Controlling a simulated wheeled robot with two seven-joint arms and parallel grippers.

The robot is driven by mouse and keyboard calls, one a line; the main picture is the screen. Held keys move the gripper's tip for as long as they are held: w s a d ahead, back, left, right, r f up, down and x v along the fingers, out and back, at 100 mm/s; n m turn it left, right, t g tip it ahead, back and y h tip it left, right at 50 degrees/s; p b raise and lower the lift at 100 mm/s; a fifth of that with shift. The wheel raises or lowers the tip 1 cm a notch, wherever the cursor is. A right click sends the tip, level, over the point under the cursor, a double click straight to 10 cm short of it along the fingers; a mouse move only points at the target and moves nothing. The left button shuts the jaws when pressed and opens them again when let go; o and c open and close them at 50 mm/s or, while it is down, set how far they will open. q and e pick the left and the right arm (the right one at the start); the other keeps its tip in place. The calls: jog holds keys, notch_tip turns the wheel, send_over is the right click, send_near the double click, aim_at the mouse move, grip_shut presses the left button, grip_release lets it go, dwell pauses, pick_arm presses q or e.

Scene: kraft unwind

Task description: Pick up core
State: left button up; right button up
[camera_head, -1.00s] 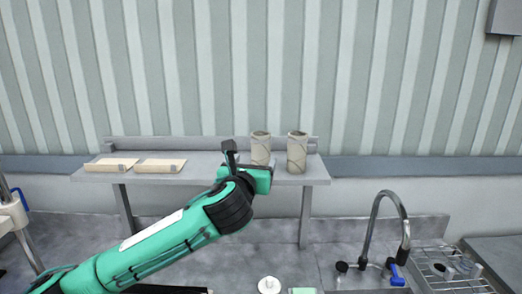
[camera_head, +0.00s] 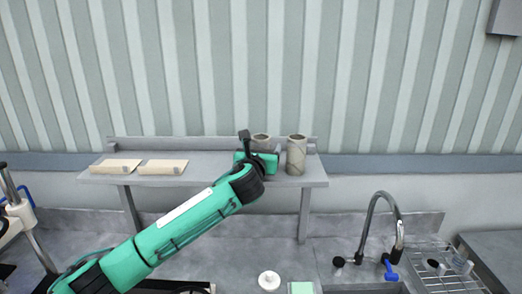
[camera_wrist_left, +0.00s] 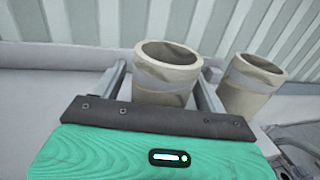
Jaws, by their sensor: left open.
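Two cardboard cores stand upright on the shelf. The left core (camera_head: 261,139) is mostly hidden behind my left gripper in the head view; the right core (camera_head: 297,155) is in plain sight beside it. In the left wrist view the left core (camera_wrist_left: 167,75) stands between the two open fingers of my left gripper (camera_wrist_left: 163,84), one finger on each side. I cannot tell whether the fingers touch it. The other core (camera_wrist_left: 250,84) stands to the right, outside the fingers. My right gripper is not in view.
The grey shelf (camera_head: 220,181) carries two flat tan packets (camera_head: 162,167) at its left. Below it is a counter with a white round object (camera_head: 269,280), a sink faucet (camera_head: 383,225) and a wire rack (camera_head: 440,262) at the right. A striped wall stands behind.

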pick_arm(q)
jog(key=shift+w, duration=0.15)
jog(key=c, duration=1.1)
jog(key=shift+o, duration=0.2)
jog(key=shift+r, duration=0.15)
